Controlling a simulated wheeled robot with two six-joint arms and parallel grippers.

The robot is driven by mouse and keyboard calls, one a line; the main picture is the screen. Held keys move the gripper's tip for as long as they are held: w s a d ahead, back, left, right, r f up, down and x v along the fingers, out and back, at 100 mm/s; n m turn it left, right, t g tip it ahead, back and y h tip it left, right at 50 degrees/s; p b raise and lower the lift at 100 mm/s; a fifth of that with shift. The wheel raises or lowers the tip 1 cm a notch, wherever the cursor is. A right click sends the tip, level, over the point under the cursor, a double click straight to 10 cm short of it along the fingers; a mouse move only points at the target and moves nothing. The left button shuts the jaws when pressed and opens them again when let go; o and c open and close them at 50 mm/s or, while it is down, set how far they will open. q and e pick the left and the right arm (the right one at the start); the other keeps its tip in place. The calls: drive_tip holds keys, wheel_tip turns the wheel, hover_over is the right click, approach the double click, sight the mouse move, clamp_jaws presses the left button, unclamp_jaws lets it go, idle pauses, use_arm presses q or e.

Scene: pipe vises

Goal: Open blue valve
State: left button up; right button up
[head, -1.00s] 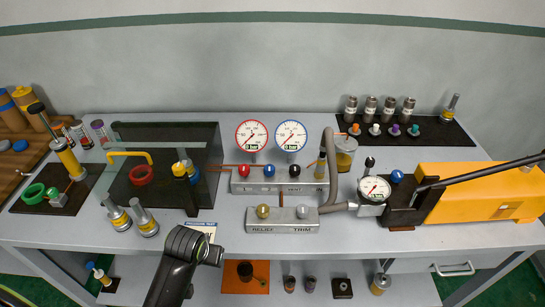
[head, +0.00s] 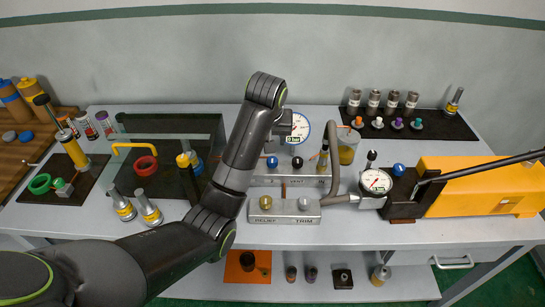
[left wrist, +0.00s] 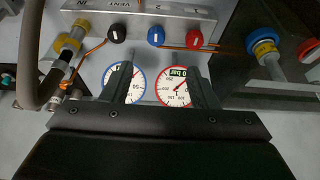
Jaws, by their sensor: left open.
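The blue valve knob (head: 272,161) sits on the grey manifold (head: 310,181), between a red knob and a black knob (head: 297,162). It also shows in the left wrist view (left wrist: 156,36), with the red knob (left wrist: 194,38) to its right. My left gripper (left wrist: 160,72) is open and empty. Its two fingers point toward the manifold with the blue knob ahead between them, apart from it. In the head view my left gripper (head: 286,124) is over the gauges behind the manifold. My arm hides the red knob there. My right gripper is not in view.
A red-rimmed gauge (left wrist: 172,92) and a blue-rimmed gauge (head: 303,132) stand behind the manifold. The lower relief/trim block (head: 285,218) is in front. A pump with another blue knob (head: 398,169) and a yellow body (head: 470,187) stands at right. A clear guard panel is at left.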

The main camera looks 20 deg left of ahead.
use_arm(q)
drive_tip(key=r, duration=0.2)
approach(273, 159)
drive_tip(key=x, duration=0.6)
drive_tip(key=shift+a+f, duration=0.1)
drive_tip(key=shift+f, duration=0.1)
drive_tip(key=shift+x, duration=1.1)
drive_tip(key=c, duration=1)
